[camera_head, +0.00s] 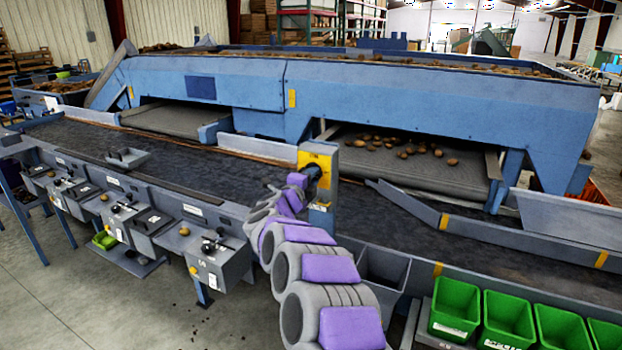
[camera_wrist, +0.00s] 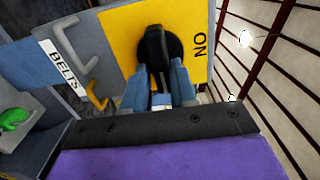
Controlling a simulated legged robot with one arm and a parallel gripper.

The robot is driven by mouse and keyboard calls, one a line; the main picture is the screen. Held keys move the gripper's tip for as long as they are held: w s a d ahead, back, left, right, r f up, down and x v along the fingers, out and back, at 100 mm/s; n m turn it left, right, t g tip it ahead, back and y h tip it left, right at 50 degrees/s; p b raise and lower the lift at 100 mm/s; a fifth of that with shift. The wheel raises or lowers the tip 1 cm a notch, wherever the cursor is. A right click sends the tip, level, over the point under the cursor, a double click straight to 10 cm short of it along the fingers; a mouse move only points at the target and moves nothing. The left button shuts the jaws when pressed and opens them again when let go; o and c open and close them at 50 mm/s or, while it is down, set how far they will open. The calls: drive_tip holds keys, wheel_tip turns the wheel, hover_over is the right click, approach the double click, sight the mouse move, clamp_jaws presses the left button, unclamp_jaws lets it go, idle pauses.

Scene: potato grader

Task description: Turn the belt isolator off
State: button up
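The belt isolator is a black rotary knob (camera_wrist: 157,50) on a yellow plate (camera_wrist: 118,28). In the wrist view its handle runs roughly up and down, and the word ON is printed sideways to its right. A BELTS label (camera_wrist: 60,65) is on the grey box beside the plate. In the head view the yellow plate (camera_head: 318,157) tops a post at the belt's edge, with the knob partly hidden by my arm. My gripper (camera_wrist: 159,72) is at the knob, its two blue-grey fingers either side of the handle, with what look like narrow gaps.
A grey hasp (camera_wrist: 85,45) and a yellow hook (camera_wrist: 97,95) are beside the plate. The dark conveyor belt (camera_head: 400,215) runs behind the post. Green bins (camera_head: 455,308) stand at the lower right, and grey control boxes (camera_head: 215,255) line the belt's left front.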

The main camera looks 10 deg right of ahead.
drive_tip(key=o, duration=0.4)
drive_tip(key=shift+c, duration=0.2)
drive_tip(key=p+v, duration=0.2)
drive_tip(key=v, duration=1.5)
drive_tip(key=shift+a+p, duration=0.2)
drive_tip(key=shift+p, duration=0.15)
drive_tip(key=shift+s, duration=0.1)
